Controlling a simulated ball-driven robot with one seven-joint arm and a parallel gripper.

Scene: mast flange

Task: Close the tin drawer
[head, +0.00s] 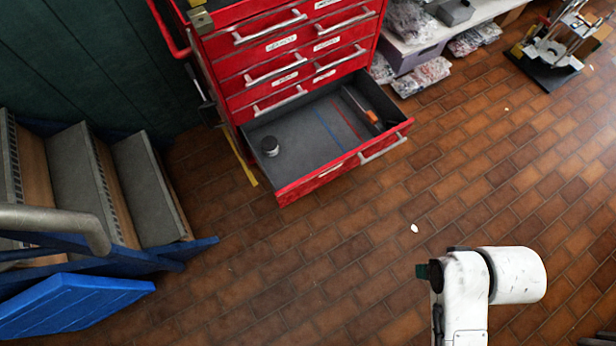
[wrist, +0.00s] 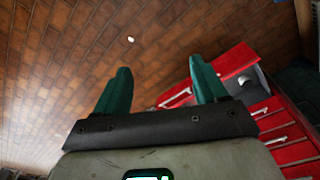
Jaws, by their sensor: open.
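The tin drawer (head: 300,187) is the lowest drawer of a red tool cabinet (head: 225,75) and stands pulled far out. Its red front carries a silver handle (head: 383,147). A small round tin (head: 269,146) stands at the left inside its grey tray, and an orange and dark tool lies at the right. In the wrist view the drawer (wrist: 234,60) shows at the right, past my right finger. My gripper (wrist: 160,65) is open and empty, its two green fingers apart. In the head view only a bit of green shows at my arm's end, well in front of the drawer.
The upper drawers are shut. Blue-framed grey steps (head: 150,190) with a metal rail stand at the left. A shelf (head: 440,35) with bagged goods is right of the cabinet. A small white scrap (head: 414,228) lies on the tiles; the floor before the drawer is otherwise mostly clear.

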